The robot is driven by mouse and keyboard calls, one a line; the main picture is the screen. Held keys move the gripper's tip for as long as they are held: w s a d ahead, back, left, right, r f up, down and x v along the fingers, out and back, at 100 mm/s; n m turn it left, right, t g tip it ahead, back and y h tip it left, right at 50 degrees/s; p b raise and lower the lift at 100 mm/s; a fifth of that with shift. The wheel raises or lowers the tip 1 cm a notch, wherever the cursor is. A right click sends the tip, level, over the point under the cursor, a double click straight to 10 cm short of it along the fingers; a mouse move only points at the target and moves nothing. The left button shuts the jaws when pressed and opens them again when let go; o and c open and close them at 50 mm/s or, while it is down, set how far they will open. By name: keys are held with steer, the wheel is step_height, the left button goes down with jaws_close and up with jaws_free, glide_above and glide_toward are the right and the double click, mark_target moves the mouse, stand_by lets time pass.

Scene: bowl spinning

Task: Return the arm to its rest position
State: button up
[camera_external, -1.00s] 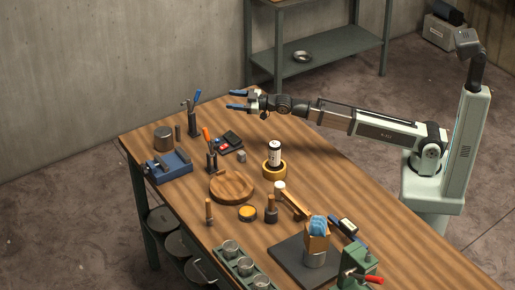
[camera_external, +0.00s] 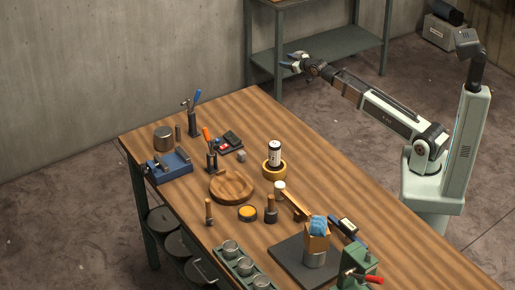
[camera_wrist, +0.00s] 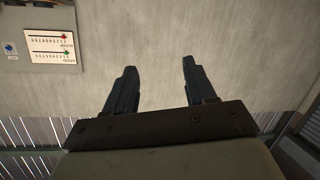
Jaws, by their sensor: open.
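My gripper (camera_external: 290,62) is raised at the end of my outstretched arm, past the far edge of the wooden workbench (camera_external: 300,150), in front of the metal shelf. In the wrist view my gripper (camera_wrist: 155,85) shows two dark fingers spread apart with nothing between them. Behind them is a plain grey wall (camera_wrist: 240,35). No held object shows in either view.
On the bench stand a round wooden piece (camera_external: 232,187), a white can on a yellow ring (camera_external: 273,169), a blue vise-like tool (camera_external: 168,166) and a green vise (camera_external: 355,268). A metal shelf (camera_external: 330,45) stands behind my gripper. The bench's far right part is bare.

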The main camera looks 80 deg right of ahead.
steer(key=s+d+f+m+g, duration=0.3)
steer(key=s+d+f, duration=0.5)
steer(key=s+d, duration=0.15)
steer(key=s+a+f+n+g+y, duration=0.2)
steer(key=s+a+f+g+y, duration=0.1)
steer(key=a+f, duration=1.35)
steer(key=s+a+f+n+g+y, duration=0.1)
steer(key=s+a+f+g+y, duration=0.2)
steer(key=a+f, duration=1.35)
steer(key=s+a+f+n+g+y, duration=0.25)
steer(key=s+a+f+g, duration=0.25)
steer(key=s+a+f, duration=0.75)
steer(key=s+a+f+g, duration=0.2)
steer(key=s+a+f, duration=0.1)
steer(key=s, duration=0.6)
steer(key=s+a+f+n+g, duration=0.1)
steer(key=s+a+f, duration=0.3)
steer(key=s, duration=0.5)
steer(key=shift+s+a+f+g, duration=0.25)
steer(key=shift+a+f+g, duration=0.05)
steer(key=shift+g, duration=0.6)
steer(key=shift+y, duration=0.25)
